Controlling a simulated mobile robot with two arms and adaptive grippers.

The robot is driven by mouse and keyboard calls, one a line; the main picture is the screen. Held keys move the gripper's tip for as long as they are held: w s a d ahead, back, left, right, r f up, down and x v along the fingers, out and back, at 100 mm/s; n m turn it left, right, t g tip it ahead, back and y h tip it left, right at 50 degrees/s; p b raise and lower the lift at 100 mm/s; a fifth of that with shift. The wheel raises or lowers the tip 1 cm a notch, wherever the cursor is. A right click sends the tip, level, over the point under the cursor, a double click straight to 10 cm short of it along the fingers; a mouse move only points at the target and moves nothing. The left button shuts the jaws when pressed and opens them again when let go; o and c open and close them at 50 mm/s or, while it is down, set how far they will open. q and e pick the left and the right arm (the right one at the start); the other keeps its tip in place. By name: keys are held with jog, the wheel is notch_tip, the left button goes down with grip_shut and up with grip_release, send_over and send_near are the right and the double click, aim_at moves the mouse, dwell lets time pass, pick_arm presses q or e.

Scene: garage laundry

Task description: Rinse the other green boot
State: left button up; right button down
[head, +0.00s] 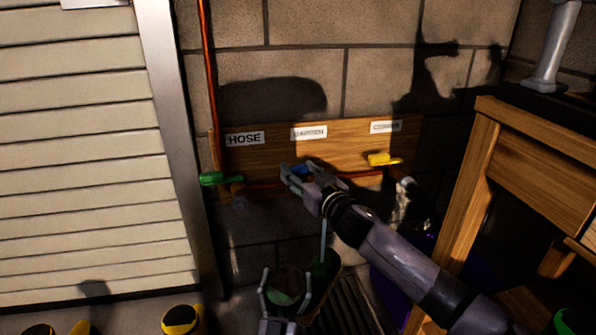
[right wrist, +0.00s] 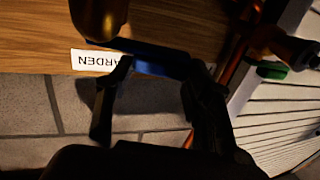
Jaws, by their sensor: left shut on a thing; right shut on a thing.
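The green boot (head: 326,272) is low in the middle of the head view, under a thin grey spout (head: 323,241). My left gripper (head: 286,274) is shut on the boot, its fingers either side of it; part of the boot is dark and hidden. My right gripper (head: 299,172) is shut on the blue tap handle (head: 303,171) below the GARDEN label (head: 309,132). The blue handle also shows between the fingers in the right wrist view (right wrist: 160,69). I cannot make out any running water.
A green handle (head: 213,179) is below the HOSE label, and a yellow handle (head: 384,159) is at the right of the board (head: 268,157). A wooden bench (head: 485,150) stands right. A dark grate (head: 345,308) lies below. Black-and-yellow items (head: 181,320) sit lower left.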

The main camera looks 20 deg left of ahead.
jog(key=shift+d, duration=0.1)
dwell(0.3)
jog(key=c, duration=0.8)
grip_release()
jog(key=shift+o, duration=0.2)
jog(key=v, duration=1.2)
jog(key=shift+w, duration=0.1)
